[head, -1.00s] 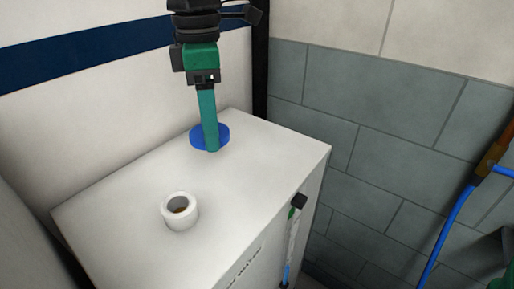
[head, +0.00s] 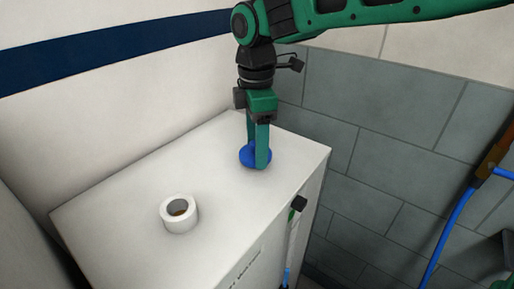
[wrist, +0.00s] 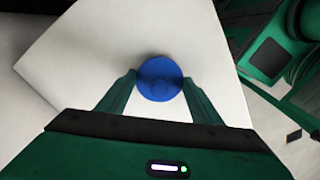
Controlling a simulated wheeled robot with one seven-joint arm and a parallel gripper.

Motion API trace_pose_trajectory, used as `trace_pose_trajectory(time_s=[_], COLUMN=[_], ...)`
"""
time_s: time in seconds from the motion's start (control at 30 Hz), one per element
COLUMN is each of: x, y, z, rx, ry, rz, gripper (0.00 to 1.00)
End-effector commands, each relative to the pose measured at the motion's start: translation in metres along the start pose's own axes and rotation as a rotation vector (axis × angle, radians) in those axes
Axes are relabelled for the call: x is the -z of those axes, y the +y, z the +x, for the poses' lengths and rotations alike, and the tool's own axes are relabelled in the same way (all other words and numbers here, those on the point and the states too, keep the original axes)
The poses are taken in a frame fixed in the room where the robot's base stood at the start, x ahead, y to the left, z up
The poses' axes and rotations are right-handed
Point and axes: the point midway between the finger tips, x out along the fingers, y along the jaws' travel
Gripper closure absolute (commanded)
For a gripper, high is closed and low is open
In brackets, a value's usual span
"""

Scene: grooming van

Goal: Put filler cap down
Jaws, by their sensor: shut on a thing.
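The blue filler cap (head: 246,156) is at the top of the white tank (head: 120,210), toward its back right. My gripper (head: 257,160) points down and is shut on the cap. In the wrist view the round cap (wrist: 160,78) sits between my two green fingertips (wrist: 160,84). The cap is at or just above the tank top; I cannot tell whether it touches. The white filler neck (head: 179,214) stands open on the tank top, to the left and nearer, apart from the cap.
A black-topped fitting (head: 299,204) is on the tank's right side. Grey wall panels (head: 370,170) stand to the right, with a blue hose (head: 448,235) on them. The tank top around the neck is clear.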

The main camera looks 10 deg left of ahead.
Motion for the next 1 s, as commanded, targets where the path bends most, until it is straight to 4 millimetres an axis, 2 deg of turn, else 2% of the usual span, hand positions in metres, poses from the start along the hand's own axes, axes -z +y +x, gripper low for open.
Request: trace_pose_trajectory(time_s=[0.1, 0.43, 0.47, 0.53, 0.83, 1.0], x=[0.0, 0.0, 0.0, 0.0, 0.0, 0.0], y=[0.0, 0.0, 0.0, 0.0, 0.0, 0.001], z=[0.013, 0.015, 0.015, 0.015, 0.014, 0.0], rx=[0.001, 0.0, 0.0, 0.0, 0.0, -0.003], ry=[-0.001, 0.0, 0.0, 0.0, 0.0, 0.002], rz=[0.001, 0.001, 0.001, 0.001, 0.002, 0.002], gripper=[0.62, 0.62, 0.36, 0.21, 0.21, 0.21])
